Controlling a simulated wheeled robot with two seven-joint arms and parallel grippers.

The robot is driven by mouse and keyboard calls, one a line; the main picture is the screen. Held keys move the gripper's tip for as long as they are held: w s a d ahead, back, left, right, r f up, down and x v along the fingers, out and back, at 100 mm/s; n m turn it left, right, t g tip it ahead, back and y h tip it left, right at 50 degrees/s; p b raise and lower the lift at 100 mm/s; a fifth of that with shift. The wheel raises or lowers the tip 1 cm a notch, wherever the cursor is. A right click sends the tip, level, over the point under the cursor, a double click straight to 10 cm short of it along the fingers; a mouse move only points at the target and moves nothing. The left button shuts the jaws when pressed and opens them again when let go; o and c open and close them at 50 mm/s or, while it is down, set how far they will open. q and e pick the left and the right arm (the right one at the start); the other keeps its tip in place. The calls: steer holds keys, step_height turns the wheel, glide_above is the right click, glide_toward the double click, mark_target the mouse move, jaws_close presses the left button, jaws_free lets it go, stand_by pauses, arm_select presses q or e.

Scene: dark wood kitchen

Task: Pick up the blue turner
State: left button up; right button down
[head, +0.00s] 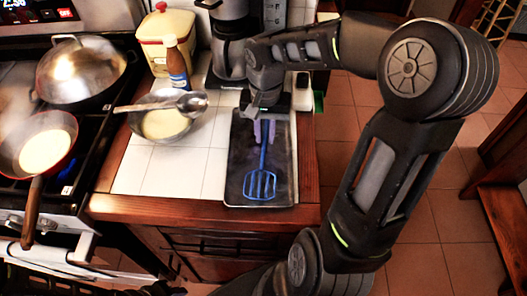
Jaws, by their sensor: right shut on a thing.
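The blue turner (261,183) is over a dark rectangular tray (283,188) on the white-tiled counter, its slotted head toward the counter's front edge. My right gripper (264,122) comes down at the far end of the tray and is shut on the turner's handle. The fingers hide the upper end of the handle. I cannot tell whether the turner's head touches the tray or is slightly above it. My left gripper is not in view.
A metal bowl (142,131) with a ladle (190,104) stands left of the tray, with a brown bottle (178,66) and a cream canister (155,30) behind. A coffee maker (229,60) stands behind. The stove at left holds a pan (66,128) and a lidded wok (80,70).

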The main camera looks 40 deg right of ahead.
mark_target(265, 139)
steer(key=shift+r, duration=0.1)
step_height(265, 139, up, 10)
stand_by(0.6)
stand_by(0.8)
